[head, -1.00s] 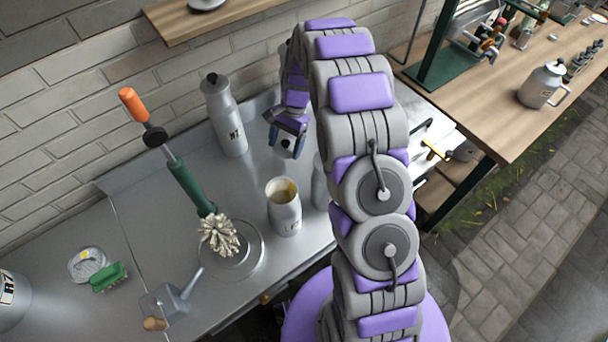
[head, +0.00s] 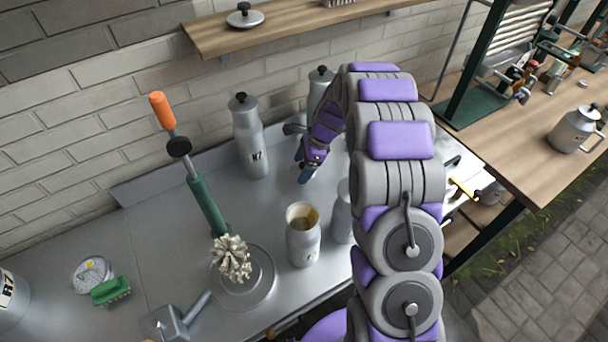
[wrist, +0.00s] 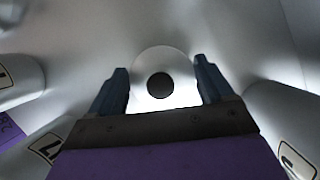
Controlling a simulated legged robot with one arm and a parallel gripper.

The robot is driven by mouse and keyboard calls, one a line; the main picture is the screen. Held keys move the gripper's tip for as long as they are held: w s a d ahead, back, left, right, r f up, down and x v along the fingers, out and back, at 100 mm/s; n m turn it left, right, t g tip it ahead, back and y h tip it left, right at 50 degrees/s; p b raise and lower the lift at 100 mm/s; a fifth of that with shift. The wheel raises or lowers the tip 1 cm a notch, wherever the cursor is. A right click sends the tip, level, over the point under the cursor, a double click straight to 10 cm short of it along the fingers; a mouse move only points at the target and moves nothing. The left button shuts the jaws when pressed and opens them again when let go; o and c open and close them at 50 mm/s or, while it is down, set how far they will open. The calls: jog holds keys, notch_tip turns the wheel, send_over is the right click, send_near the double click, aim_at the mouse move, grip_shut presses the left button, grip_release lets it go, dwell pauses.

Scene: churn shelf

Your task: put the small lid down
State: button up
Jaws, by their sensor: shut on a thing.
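My gripper (wrist: 160,85) is shut on the small lid, its blue fingers on either side of the rim. The small lid (wrist: 178,68) is a round pale grey disc with a black knob (wrist: 160,86) in the wrist view. In the head view my gripper (head: 304,176) points down over the metal counter, behind the open churn and right of a lidded churn. The lid is hidden there, and I cannot tell whether it touches the counter. The open churn (head: 303,245) stands upright without a lid, its inside yellowish.
A lidded churn (head: 250,145) stands by the wall, and another (head: 319,88) stands behind my arm. A larger lid (head: 245,17) lies on the wooden wall shelf (head: 300,22). A brush with an orange handle (head: 162,110), a green scrubber (head: 110,291) and a wooden table (head: 520,150) are around.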

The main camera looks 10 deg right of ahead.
jog(key=x, duration=0.2)
jog(key=shift+s+d+f+b, duration=0.1)
jog(key=shift+d+f+b, duration=0.05)
jog(key=shift+f+b, duration=0.2)
jog(key=shift+f, duration=0.35)
jog(key=shift+d, duration=0.4)
jog(key=o, duration=1)
jog(key=shift+o, duration=0.2)
jog(key=shift+a, duration=0.2)
